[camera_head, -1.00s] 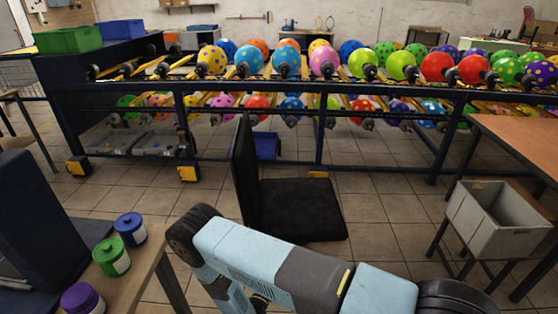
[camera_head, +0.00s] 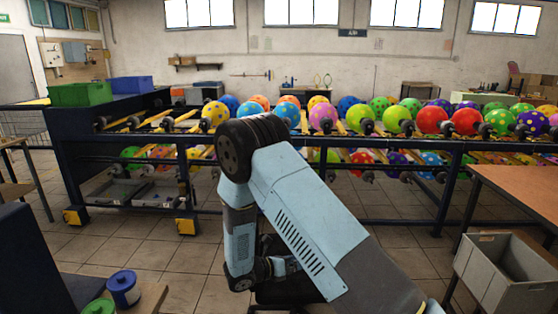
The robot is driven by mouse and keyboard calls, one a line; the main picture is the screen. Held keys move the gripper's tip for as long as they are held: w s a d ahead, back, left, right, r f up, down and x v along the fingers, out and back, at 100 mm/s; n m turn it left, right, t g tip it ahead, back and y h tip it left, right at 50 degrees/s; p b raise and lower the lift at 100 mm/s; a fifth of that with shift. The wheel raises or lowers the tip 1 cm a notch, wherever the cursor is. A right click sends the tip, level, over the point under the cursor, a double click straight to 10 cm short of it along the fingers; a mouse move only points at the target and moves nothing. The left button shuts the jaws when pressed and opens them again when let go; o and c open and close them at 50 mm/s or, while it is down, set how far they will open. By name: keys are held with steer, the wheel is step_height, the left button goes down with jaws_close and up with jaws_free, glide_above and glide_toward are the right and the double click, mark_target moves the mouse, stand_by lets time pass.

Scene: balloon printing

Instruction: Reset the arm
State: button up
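My arm rises from the bottom right of the head view. Its elbow is up in front of the balloon rack, and the lower links fold down behind it. My gripper cannot be made out; the folded arm or the frame edge hides it. No object shows held by the arm. The balloon rack (camera_head: 343,221) stands across the room, with several dotted balloons in two rows, and my arm covers part of it.
A grey bin (camera_head: 492,284) stands at the lower right by a wooden-topped table (camera_head: 520,190). A blue pot (camera_head: 123,289) and a green-lidded pot (camera_head: 97,307) stand at the lower left. Green (camera_head: 82,95) and blue (camera_head: 125,85) crates sit on the rack's left end. Tiled floor lies between.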

steer(key=s+d+r+m+g+y, duration=0.25)
steer(key=d+r+m, duration=0.25)
steer(key=r, duration=0.3)
steer(key=s+d+r+m+g+y, duration=0.2)
steer(key=s+d+r+m, duration=0.2)
steer(key=r+m, duration=0.3)
steer(key=s+d+r+m+g+y, duration=0.25)
steer(key=d+r+m, duration=0.2)
steer(key=r, duration=0.45)
steer(key=s+d+r+m+t+y, duration=0.1)
steer(key=s+r+m+t+y, duration=0.1)
steer(key=s+r+m, duration=0.4)
steer(key=s+d+r+m+t+y, duration=0.2)
steer(key=s+r+m+y, duration=0.3)
steer(key=s, duration=0.9)
step_height(320, 180, up, 3)
steer(key=shift+d+r+m+t, duration=0.1)
steer(key=shift+d+m+t, duration=0.2)
steer(key=shift+m+t, duration=0.75)
